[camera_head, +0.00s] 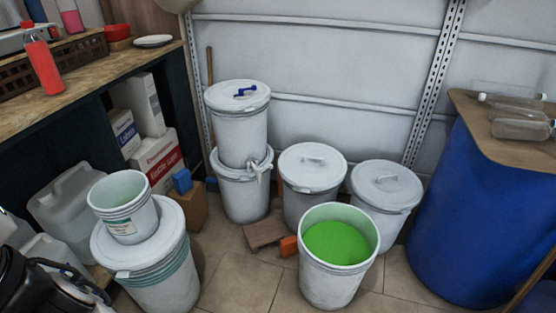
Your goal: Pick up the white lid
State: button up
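Several white lids are in view, and I cannot tell which one the task means. One white lid with a blue item on it (222,97) closes the upper of two stacked white drums at the back. Another white lid with a handle (312,172) sits on the middle drum. A third white lid (386,190) sits on the drum to its right. A wider white lid (165,245) is on the front left drum, partly hidden under a small white bucket (126,222). My gripper is not recognisable in this view.
An open white drum with green contents (338,242) stands in front of the lidded drums. A blue barrel (462,220) with bottles on its top is at right. A wooden bench (90,62) and plastic canisters are at left. Some tiled floor (240,280) is clear in front.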

aim_at(308, 166)
jog(key=i+l+u, duration=0.15)
jog(key=l, duration=0.15)
jog(key=i+l+u, duration=0.2)
jog(key=l+u, duration=0.15)
jog(key=l, duration=0.25)
jog(key=i+l, duration=0.15)
jog(key=l, duration=0.25)
jog(key=i+l, duration=0.1)
jog(key=l, duration=0.35)
jog(key=i+l+u, duration=0.1)
jog(key=l, duration=0.3)
jog(key=i+l, duration=0.2)
jog(key=l, duration=0.2)
jog(key=i+l, duration=0.1)
jog(key=l, duration=0.35)
jog(key=u, duration=0.05)
